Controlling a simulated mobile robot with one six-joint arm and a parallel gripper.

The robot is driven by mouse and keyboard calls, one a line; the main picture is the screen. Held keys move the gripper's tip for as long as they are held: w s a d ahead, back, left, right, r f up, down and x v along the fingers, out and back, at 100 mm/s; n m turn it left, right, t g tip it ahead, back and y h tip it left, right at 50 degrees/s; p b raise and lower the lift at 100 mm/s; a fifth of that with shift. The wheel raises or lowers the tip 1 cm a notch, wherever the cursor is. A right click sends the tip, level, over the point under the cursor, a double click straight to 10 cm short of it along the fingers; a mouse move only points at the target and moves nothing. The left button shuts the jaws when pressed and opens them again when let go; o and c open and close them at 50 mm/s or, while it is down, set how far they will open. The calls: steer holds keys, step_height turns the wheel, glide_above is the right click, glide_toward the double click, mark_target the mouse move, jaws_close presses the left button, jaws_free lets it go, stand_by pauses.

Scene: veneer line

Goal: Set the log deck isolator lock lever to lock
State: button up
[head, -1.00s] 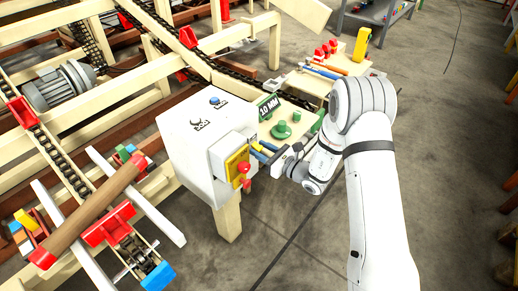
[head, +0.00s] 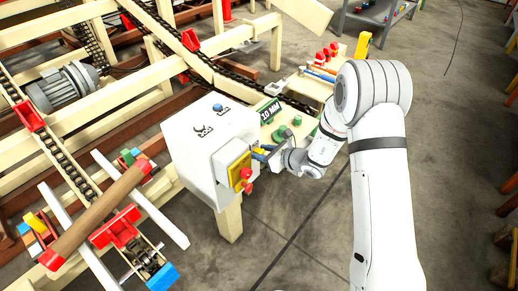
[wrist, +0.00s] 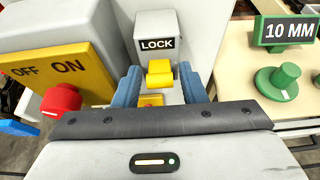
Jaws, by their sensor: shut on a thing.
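The yellow lock lever (wrist: 159,80) stands out from a grey housing just below the black LOCK label (wrist: 157,44) in the wrist view. My gripper (wrist: 160,88) has one blue finger on each side of the lever and is shut on it. A yellow piece with a red mark shows below the lever, partly hidden by my gripper body. In the head view my gripper (head: 264,153) is at the right side of the white control box (head: 197,150), and the lever is mostly hidden by the fingers there.
Left of the lever is a yellow OFF/ON plate (wrist: 50,80) with a red knob (wrist: 60,100), close to my left finger. Right of it are a green knob (wrist: 277,80) and a 10 MM sign (wrist: 290,31). Open floor (head: 300,240) lies below the box.

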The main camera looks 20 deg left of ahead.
steer(key=shift+w+d+r+g+h+p, duration=0.15)
steer(key=shift+r+h+p, duration=0.1)
steer(key=shift+h+p, duration=0.2)
steer(key=shift+w+a+r+g+h+p, duration=0.1)
steer(key=shift+w+r+g+h+p, duration=0.15)
steer(key=shift+h, duration=0.3)
steer(key=shift+s, duration=0.1)
steer(key=o, duration=0.8)
steer(key=shift+d, duration=0.15)
steer(key=shift+o, duration=0.6)
steer(key=shift+s, duration=0.1)
steer(key=v, duration=0.7)
steer(key=shift+s+d+r, duration=0.15)
steer(key=shift+d+r, duration=0.05)
